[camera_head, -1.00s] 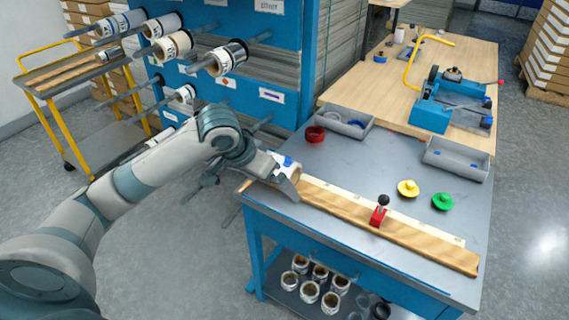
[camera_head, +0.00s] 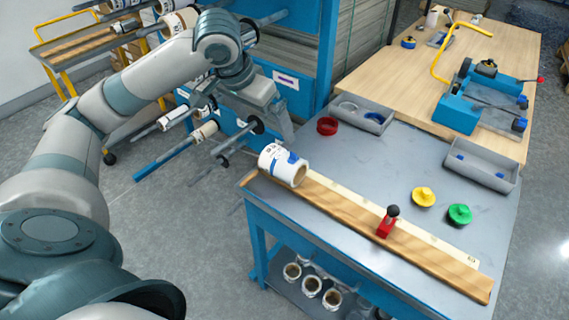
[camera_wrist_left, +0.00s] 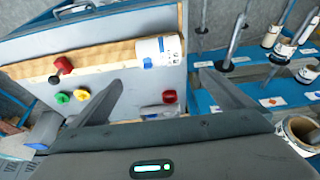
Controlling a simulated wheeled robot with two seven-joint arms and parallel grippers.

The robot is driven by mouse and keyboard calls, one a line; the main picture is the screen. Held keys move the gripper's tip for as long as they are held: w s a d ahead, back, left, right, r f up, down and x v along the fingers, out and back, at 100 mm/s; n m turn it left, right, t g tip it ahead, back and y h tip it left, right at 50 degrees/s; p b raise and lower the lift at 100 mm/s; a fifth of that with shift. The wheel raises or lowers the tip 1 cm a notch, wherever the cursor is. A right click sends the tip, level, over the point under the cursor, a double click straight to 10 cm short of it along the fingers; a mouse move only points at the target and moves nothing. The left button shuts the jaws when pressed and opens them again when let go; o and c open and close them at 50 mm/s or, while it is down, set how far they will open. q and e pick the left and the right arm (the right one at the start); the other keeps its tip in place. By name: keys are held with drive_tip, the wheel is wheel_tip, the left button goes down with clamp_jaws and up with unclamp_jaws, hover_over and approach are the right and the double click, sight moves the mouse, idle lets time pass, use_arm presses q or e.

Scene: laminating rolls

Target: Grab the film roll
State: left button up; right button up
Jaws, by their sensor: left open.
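A white film roll (camera_head: 283,165) with dark print and a blue patch lies on its side at the left end of the wooden board (camera_head: 370,225) on the grey workbench. It also shows in the left wrist view (camera_wrist_left: 155,50), at the board's end. My left gripper (camera_head: 268,120) is open and empty, above and behind the roll, between the bench and the blue rack. In the left wrist view its two spread fingers (camera_wrist_left: 160,77) point toward the bench, apart from the roll. My right gripper is not in view.
The blue rack (camera_head: 302,60) with rods and several rolls stands behind the gripper. A red-based stop (camera_head: 386,225) with a black knob sits by the board. Yellow (camera_head: 423,196) and green (camera_head: 460,214) knobs, a red ring (camera_head: 327,125) and grey trays (camera_head: 480,165) lie on the bench.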

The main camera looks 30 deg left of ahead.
use_arm(q)
approach(283, 154)
drive_tip(key=x, duration=0.3)
drive_tip(key=shift+s+f+p, duration=0.1)
drive_tip(key=shift+f+p, duration=0.3)
drive_tip(key=shift+f, duration=0.05)
drive_tip(key=shift+w+f, duration=0.25)
drive_tip(key=shift+f, duration=0.25)
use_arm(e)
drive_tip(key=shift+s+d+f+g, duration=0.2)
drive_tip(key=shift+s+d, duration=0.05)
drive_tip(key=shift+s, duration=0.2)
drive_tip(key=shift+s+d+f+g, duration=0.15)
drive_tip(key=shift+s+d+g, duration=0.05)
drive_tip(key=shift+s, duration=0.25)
use_arm(q)
drive_tip(key=shift+f, duration=0.15)
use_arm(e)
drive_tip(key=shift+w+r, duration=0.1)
